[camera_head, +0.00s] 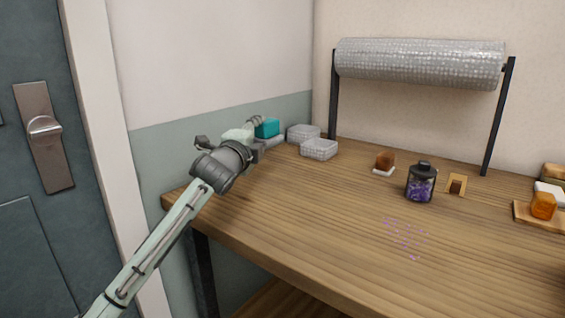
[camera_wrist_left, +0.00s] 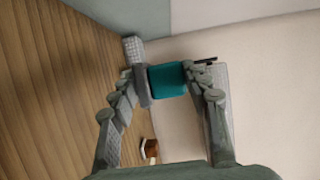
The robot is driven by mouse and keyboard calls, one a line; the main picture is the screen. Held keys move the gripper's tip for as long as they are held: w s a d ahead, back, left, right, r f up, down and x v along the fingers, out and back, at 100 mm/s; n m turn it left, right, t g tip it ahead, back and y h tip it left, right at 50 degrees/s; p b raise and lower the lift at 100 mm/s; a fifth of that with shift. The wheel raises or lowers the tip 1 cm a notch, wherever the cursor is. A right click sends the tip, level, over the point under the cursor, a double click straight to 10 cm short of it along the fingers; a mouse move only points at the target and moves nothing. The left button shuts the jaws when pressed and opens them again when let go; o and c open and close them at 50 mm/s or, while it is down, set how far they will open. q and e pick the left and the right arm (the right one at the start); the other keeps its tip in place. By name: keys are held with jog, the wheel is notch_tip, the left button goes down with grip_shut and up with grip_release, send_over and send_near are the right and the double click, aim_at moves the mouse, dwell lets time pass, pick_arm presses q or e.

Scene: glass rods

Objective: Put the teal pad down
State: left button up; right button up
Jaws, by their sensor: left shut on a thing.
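The teal pad (camera_head: 267,128) is between the fingers of my left gripper (camera_head: 260,135), at the back left of the wooden table. In the left wrist view the teal pad (camera_wrist_left: 166,80) sits between the two fingertips of my left gripper (camera_wrist_left: 168,82), which is shut on it. A grey piece (camera_wrist_left: 141,86) lies right against one side of the pad; I cannot tell whether it is a fingertip or a separate thing. The pad's underside is hidden in the head view. My right gripper is not in view.
Two pale mesh baskets (camera_head: 319,149) stand just right of the pad. A roll of bubble wrap (camera_head: 420,63) hangs on a black stand behind. A dark jar with purple contents (camera_head: 421,183) and small brown blocks (camera_head: 385,161) stand further right. The table's front left (camera_head: 290,205) is clear.

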pick_arm(q)
jog(key=d+f, duration=0.1)
jog(key=w+d+f, duration=0.1)
jog(key=d, duration=0.1)
jog(key=w+d+f, duration=0.1)
jog(key=d, duration=0.1)
jog(key=shift+d+f, duration=0.2)
jog(key=shift+f, duration=0.1)
notch_tip(320, 180, down, 4)
jog(key=shift+w+r, duration=0.1)
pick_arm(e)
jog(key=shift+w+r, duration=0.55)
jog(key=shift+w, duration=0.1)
pick_arm(q)
jog(key=shift+f, duration=0.65)
jog(key=o, duration=0.8)
jog(key=shift+c, duration=0.2)
jog(key=shift+o, duration=0.7)
jog(key=shift+f, duration=0.15)
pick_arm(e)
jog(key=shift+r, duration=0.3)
